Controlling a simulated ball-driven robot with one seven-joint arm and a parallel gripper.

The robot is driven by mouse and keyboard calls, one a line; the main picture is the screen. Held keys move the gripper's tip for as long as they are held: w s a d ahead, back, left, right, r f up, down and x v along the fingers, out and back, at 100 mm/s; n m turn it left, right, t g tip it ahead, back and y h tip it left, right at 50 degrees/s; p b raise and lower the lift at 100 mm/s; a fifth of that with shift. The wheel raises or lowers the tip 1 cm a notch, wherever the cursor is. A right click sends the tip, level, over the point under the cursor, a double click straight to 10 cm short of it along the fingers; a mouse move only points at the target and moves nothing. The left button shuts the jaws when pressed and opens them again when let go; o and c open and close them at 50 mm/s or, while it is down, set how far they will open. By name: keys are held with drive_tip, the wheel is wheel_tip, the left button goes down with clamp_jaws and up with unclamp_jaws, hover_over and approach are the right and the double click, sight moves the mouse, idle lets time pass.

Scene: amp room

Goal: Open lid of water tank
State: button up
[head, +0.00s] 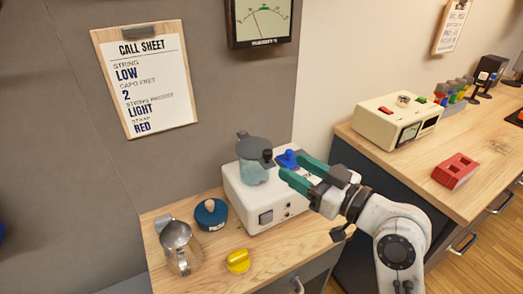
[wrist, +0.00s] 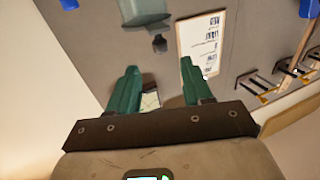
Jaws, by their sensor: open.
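The water tank (head: 253,174) is a small, pale greenish vessel on a white machine (head: 265,204). A grey round lid (head: 254,149) lies over its top, with a tab at the far left and a dark knob (head: 267,155) at its right edge. I cannot tell whether the lid is fully seated. My gripper (head: 291,164) is open and empty, just right of the tank and apart from the lid. In the wrist view, the open fingers (wrist: 159,66) point toward a dark knob (wrist: 159,44) below a dark green shape (wrist: 145,12), probably the tank.
A blue part (head: 287,158) on the machine shows close to my fingertips. A metal pitcher (head: 177,246), a blue round container (head: 211,214) and a yellow object (head: 237,261) stand on the wooden counter. A cream device (head: 397,118) and a red block (head: 455,170) stand on the right counter.

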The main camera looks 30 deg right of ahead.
sight(262, 159)
drive_tip(key=p+x, duration=0.2)
drive_tip(key=x, duration=0.8)
drive_tip(key=shift+w+a+f, duration=0.1)
drive_tip(key=shift+w+a, duration=0.05)
drive_tip(key=shift+w, duration=0.15)
clamp_jaws()
